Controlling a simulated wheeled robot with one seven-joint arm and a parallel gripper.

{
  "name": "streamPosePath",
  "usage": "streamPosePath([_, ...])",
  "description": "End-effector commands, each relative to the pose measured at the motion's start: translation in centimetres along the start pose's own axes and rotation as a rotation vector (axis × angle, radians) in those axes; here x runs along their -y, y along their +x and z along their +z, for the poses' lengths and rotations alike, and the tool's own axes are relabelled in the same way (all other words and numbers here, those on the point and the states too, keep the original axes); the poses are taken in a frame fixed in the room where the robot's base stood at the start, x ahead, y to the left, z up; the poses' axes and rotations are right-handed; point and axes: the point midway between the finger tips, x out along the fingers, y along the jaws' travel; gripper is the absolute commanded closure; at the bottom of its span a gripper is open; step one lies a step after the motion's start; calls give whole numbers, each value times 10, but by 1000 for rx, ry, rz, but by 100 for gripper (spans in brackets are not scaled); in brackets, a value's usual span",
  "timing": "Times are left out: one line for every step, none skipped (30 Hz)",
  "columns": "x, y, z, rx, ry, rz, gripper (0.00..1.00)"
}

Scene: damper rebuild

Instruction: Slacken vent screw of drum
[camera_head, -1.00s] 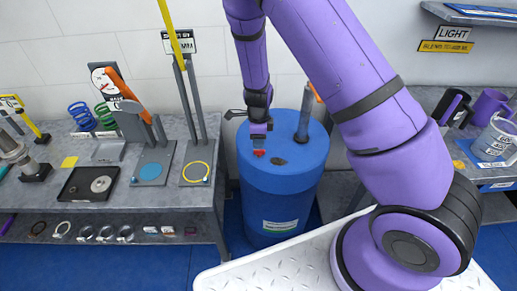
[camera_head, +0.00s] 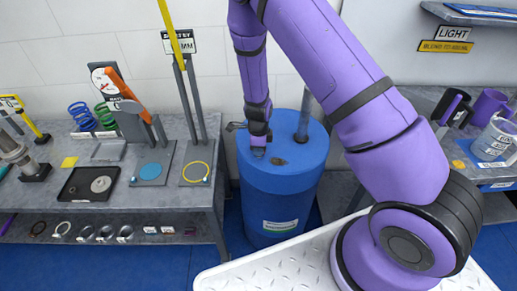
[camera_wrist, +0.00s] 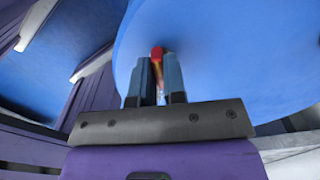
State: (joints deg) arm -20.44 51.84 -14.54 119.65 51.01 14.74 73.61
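The blue drum (camera_head: 280,190) stands on the floor between the benches, with its round lid (camera_head: 310,152) on top. My gripper (camera_head: 258,153) points down at the left part of the lid. In the wrist view my two fingers (camera_wrist: 160,72) are close together, with the small red vent screw (camera_wrist: 157,53) at their tips. The screw fills most of the narrow gap; I cannot tell whether both fingers press on it. In the head view the screw is hidden behind my gripper.
A dark cap (camera_head: 279,161) lies on the lid beside my gripper, and a grey upright pipe (camera_head: 304,115) rises from the lid behind. A bench (camera_head: 120,195) with springs, a tray and stands is at left. Another bench holding mugs is at right.

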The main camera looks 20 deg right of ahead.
Motion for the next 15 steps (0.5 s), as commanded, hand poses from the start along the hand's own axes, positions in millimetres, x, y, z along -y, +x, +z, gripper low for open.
streamPosePath([0,0,0,0,0,-1,100])
streamPosePath([0,0,0,0,-1,-1,100])
streamPosePath([0,0,0,0,-3,-1,100])
streamPosePath([0,0,0,0,-5,-1,100])
streamPosePath([0,0,0,0,-9,-1,100])
streamPosePath([0,0,0,0,-15,-1,100])
streamPosePath([0,0,0,0,-22,-1,100])
streamPosePath([0,0,0,0,-29,-1,100])
streamPosePath([0,0,0,0,-41,-1,100])
streamPosePath([1,0,-1,0,-53,-1,100])
streamPosePath([1,0,-1,0,-66,-1,100])
streamPosePath([1,0,-1,0,-86,-1,100])
streamPosePath([1,0,-1,-1,-105,-1,100])
streamPosePath([1,0,-1,-1,-124,-1,100])
streamPosePath([0,0,-1,0,-152,-1,100])
